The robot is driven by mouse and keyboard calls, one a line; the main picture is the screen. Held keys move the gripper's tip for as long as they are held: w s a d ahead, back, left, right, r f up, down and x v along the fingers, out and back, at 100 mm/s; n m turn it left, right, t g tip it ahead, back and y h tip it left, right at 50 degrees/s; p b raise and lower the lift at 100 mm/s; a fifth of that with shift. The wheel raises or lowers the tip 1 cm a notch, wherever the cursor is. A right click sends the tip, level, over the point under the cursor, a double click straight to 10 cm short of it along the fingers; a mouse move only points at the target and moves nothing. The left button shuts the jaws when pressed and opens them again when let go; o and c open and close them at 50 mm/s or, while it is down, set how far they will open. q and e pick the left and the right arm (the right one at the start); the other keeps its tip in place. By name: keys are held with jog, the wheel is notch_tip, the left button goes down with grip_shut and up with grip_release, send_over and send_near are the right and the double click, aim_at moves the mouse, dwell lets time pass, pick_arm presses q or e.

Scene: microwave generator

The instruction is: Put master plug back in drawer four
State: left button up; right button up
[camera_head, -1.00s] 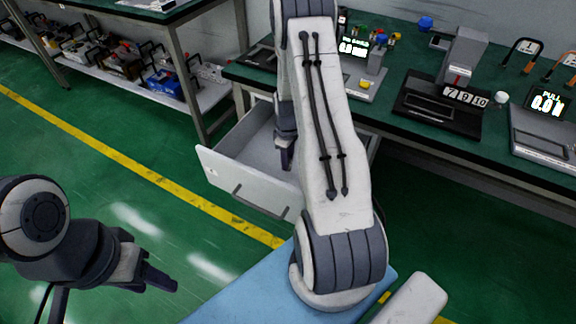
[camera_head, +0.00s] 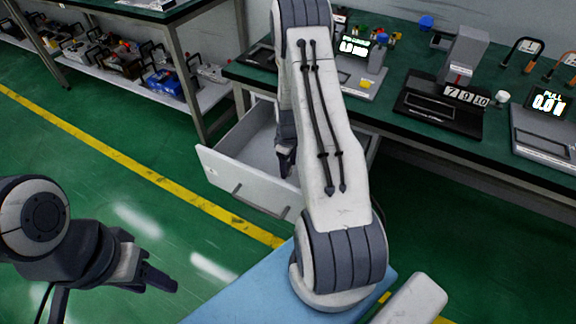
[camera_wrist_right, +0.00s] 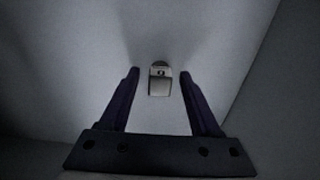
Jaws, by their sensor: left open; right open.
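The drawer (camera_head: 232,183) under the workbench is pulled open, and its pale inside shows. My right arm reaches over it, and my right gripper (camera_head: 286,163) points down into the drawer, partly hidden by the arm. In the right wrist view my right gripper (camera_wrist_right: 160,76) is open. A small grey and dark block (camera_wrist_right: 159,80), apparently the master plug, lies on the drawer floor between and beyond the fingertips, seemingly apart from them. My left gripper (camera_head: 160,279) is open and empty over the floor at the lower left.
The green workbench (camera_head: 400,110) holds a display unit (camera_head: 356,50), a black fixture with number tiles (camera_head: 440,105) and a pull gauge (camera_head: 545,115). A shelf of tools (camera_head: 140,70) stands at the upper left. The floor at left is clear.

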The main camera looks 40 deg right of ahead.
aim_at(288, 165)
notch_tip(288, 165, up, 12)
jog(key=a+r+n, duration=0.1)
jog(key=a+r, duration=0.6)
jog(key=a, duration=0.6)
jog(key=s+a+r, duration=0.2)
jog(key=a+r, duration=0.1)
jog(key=a, duration=0.3)
jog(key=s+a+r, duration=0.2)
jog(key=a, duration=0.4)
jog(key=s+a+r+n, duration=0.1)
jog(key=s+a, duration=0.3)
jog(key=s, duration=0.4)
jog(key=s+a+r+y, duration=0.1)
jog(key=s+a+r, duration=0.2)
jog(key=s, duration=0.6)
jog(key=shift+s+a+r+n+p, duration=0.2)
jog(key=shift+a+r+n+p, duration=0.15)
jog(key=shift+a, duration=0.7)
notch_tip(288, 165, up, 9)
jog(key=p, duration=0.9)
